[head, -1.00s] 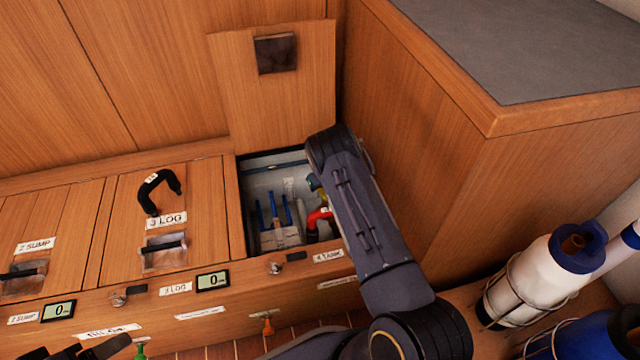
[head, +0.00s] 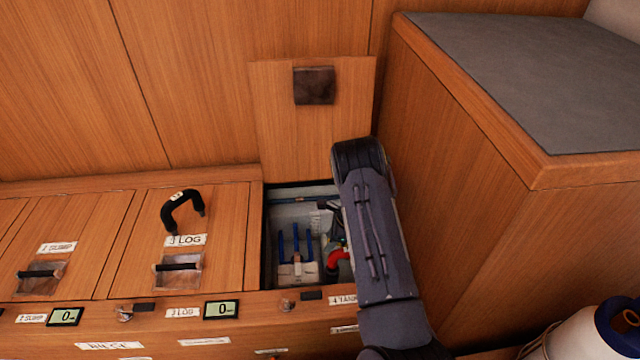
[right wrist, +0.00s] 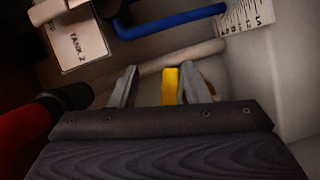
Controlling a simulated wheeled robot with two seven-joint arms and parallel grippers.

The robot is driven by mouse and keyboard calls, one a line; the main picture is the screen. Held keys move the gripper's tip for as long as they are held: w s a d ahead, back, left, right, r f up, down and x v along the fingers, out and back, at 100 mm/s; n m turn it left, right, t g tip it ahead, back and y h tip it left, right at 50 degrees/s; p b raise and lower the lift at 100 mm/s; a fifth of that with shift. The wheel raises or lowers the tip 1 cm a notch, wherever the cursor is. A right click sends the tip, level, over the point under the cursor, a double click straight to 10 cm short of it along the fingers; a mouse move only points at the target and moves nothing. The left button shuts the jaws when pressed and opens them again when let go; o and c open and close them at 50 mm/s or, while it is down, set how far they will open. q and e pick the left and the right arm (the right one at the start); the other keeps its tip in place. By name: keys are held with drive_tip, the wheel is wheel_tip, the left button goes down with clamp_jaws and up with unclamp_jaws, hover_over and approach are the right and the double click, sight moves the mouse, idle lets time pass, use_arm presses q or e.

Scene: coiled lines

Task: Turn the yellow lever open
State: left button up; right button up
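The yellow lever (right wrist: 170,87) shows in the right wrist view, between the two fingers of my right gripper (right wrist: 159,76). The fingers are apart; the lever lies close to the right-hand finger, with a gap to the left-hand one. I cannot tell whether it touches. In the head view my right arm reaches down into the open locker (head: 285,215) and hides most of the gripper and the lever. My left gripper is not in view.
The raised lid (head: 312,125) leans behind. A tall wooden cabinet (head: 450,170) stands close right. A loose black handle (head: 182,208) rests on the closed lid left.

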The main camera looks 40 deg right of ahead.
drive_tip(key=s+a+r+n+p, duration=0.2)
drive_tip(key=r+p, duration=0.4)
drive_tip(key=r, duration=0.9)
drive_tip(key=s+a+r+n+y+p, duration=0.1)
drive_tip(key=r+n+p, duration=0.4)
drive_tip(key=r, duration=0.9)
drive_tip(key=shift+s+a+r+y+p, duration=0.3)
drive_tip(key=shift+s+a+r+p, duration=0.05)
drive_tip(key=shift+s+a, duration=0.2)
drive_tip(key=shift+c, duration=0.3)
